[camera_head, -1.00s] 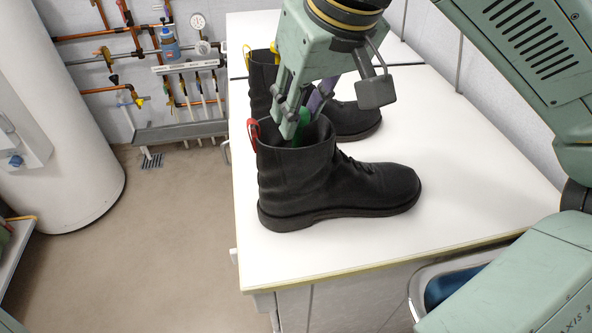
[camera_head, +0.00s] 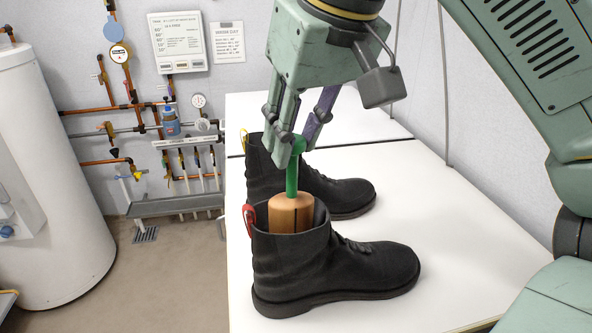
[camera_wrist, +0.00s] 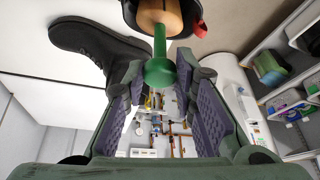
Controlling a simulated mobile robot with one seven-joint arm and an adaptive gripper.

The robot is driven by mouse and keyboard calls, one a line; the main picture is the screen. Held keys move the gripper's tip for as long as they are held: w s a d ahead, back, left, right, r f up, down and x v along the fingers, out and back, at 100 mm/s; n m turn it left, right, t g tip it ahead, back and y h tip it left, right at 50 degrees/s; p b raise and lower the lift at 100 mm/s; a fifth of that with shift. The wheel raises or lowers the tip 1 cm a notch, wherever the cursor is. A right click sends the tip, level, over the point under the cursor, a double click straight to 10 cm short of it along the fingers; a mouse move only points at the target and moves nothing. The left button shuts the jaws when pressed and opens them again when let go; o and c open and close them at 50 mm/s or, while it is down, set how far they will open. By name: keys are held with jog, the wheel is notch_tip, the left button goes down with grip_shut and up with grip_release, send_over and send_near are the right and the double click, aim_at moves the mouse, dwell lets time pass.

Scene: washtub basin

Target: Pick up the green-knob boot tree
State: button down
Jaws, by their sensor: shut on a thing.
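The boot tree has a green knob and stem (camera_head: 292,177) and a tan wooden body (camera_head: 291,212). The body stands partly out of the shaft of the near black boot (camera_head: 330,268), which has a red pull loop; its lower part is hidden inside. My gripper (camera_head: 297,148) is above that boot, shut on the green knob. In the wrist view the green knob (camera_wrist: 160,71) shows between the purple-padded fingers (camera_wrist: 168,108), with the wooden body (camera_wrist: 160,16) beyond it.
A second black boot (camera_head: 345,193) with a yellow loop stands close behind the near boot. Both are on a white worktop (camera_head: 450,215), clear to the right. Pipes and a thermometer-like gauge (camera_head: 199,100) are on the back wall; a white tank (camera_head: 45,180) stands left.

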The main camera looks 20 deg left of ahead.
notch_tip(320, 180, up, 10)
jog(key=p, duration=0.1)
jog(key=shift+f, duration=0.15)
dwell(0.6)
